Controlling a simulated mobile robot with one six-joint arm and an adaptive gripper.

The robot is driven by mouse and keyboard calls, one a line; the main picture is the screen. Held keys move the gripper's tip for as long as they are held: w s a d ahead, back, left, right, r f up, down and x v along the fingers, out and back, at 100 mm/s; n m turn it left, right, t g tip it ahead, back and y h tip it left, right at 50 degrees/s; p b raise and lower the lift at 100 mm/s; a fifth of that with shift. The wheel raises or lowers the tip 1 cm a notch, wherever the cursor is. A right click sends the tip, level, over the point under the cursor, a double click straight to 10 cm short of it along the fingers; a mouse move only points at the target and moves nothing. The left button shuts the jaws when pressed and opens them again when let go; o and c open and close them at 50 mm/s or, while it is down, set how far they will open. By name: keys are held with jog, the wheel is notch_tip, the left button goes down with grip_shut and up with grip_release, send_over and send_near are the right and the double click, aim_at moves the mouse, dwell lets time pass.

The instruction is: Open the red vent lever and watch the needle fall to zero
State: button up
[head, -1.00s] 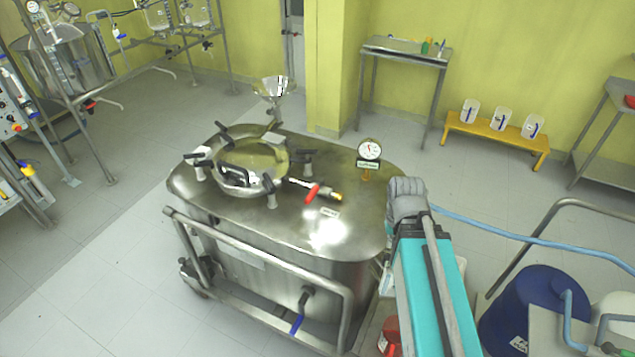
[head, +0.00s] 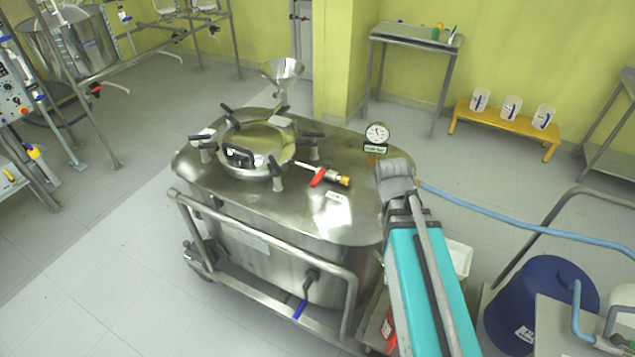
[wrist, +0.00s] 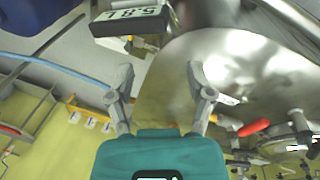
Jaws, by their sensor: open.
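The red vent lever (head: 318,177) sits on a short fitting on top of the steel vessel (head: 320,215), right of the round hatch. It also shows in the wrist view (wrist: 253,127), to the right of my gripper (wrist: 160,76). My gripper is open and empty, its two grey fingers apart and clear of the lever. The white dial gauge (head: 378,133) stands upright at the vessel's back right edge. Its needle is too small to read exactly.
The clamped hatch (head: 257,152) and a steel funnel (head: 282,70) stand on the vessel top. A blue hose (head: 500,220) runs to the right. A blue drum (head: 545,300) stands at lower right.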

jog(key=w+a+f+t+h+b, duration=0.2)
jog(key=w+a+f+h+b, duration=0.1)
jog(key=w+a+f+b, duration=0.3)
jog(key=n+t+h+b, duration=0.1)
jog(key=t+h+b, duration=0.4)
jog(key=b, duration=0.4)
send_near(318, 178)
jog(key=shift+t+y, duration=0.3)
jog(key=shift+y, duration=0.1)
jog(key=s+d+f, duration=0.1)
jog(key=d, duration=0.1)
jog(key=s+d+f, duration=0.1)
jog(key=s+d, duration=0.1)
jog(key=d, duration=0.1)
jog(key=s+d+f, duration=0.1)
jog(key=s+d, duration=0.1)
jog(key=shift+d, duration=0.4)
jog(key=a+r+t+b, duration=0.1)
jog(key=a+t+b, duration=0.2)
jog(key=a, duration=0.6)
jog(key=shift+w+a+n+t, duration=0.3)
jog(key=shift+w, duration=0.2)
jog(key=shift+d, duration=0.1)
jog(key=b+x, duration=0.4)
jog(key=x, duration=0.9)
jog(key=shift+w+d+f, duration=0.1)
jog(key=shift+w+d, duration=0.1)
jog(key=shift+d, duration=0.2)
